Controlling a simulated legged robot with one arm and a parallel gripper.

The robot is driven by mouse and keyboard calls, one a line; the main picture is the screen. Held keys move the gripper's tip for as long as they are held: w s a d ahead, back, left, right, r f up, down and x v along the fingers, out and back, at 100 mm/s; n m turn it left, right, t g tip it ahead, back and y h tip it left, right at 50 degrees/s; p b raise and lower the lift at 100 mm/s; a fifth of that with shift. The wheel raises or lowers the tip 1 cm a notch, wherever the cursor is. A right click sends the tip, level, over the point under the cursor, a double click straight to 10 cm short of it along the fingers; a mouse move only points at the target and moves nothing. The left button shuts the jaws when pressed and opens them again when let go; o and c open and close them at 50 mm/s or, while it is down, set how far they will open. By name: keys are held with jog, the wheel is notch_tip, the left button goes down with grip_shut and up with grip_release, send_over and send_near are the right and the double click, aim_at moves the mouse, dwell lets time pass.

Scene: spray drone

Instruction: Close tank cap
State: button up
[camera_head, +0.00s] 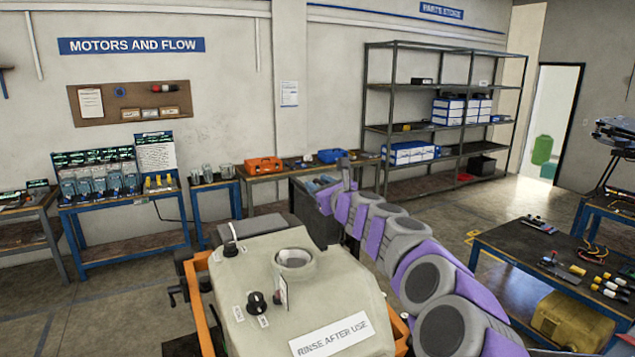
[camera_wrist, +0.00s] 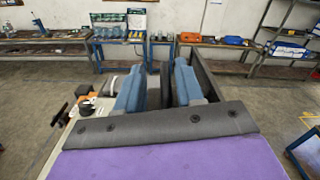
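The beige tank (camera_head: 335,290) fills the bottom centre of the head view, with a "RINSE AFTER USE" label. Its round filler neck (camera_head: 295,258) stands on top, and its mouth shows uncovered. A black knob-like part (camera_head: 257,303) sits at the front left of the tank top. A small black piece with a white loop (camera_head: 231,243) sits at the back left; I cannot tell which part is the cap. My gripper (camera_head: 330,187) is beyond and right of the neck. In the wrist view my gripper (camera_wrist: 158,82) has its blue fingers apart; dark grey surfaces show behind the gap.
An orange frame (camera_head: 203,325) borders the tank. A workbench with bottles and tools (camera_head: 555,260) stands at the right. Back benches hold an orange toolbox (camera_head: 262,165) and a motor rack (camera_head: 100,180). A metal shelf (camera_head: 445,120) stands behind. Floor is clear between the benches.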

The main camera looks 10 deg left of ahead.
jog(key=shift+w+r, duration=0.1)
jog(key=shift+w, duration=0.3)
jog(key=shift+d, duration=0.2)
jog(key=shift+c, duration=0.4)
jog(key=shift+a, duration=0.3)
jog(key=c, duration=0.5)
jog(key=shift+c, duration=0.4)
grip_shut()
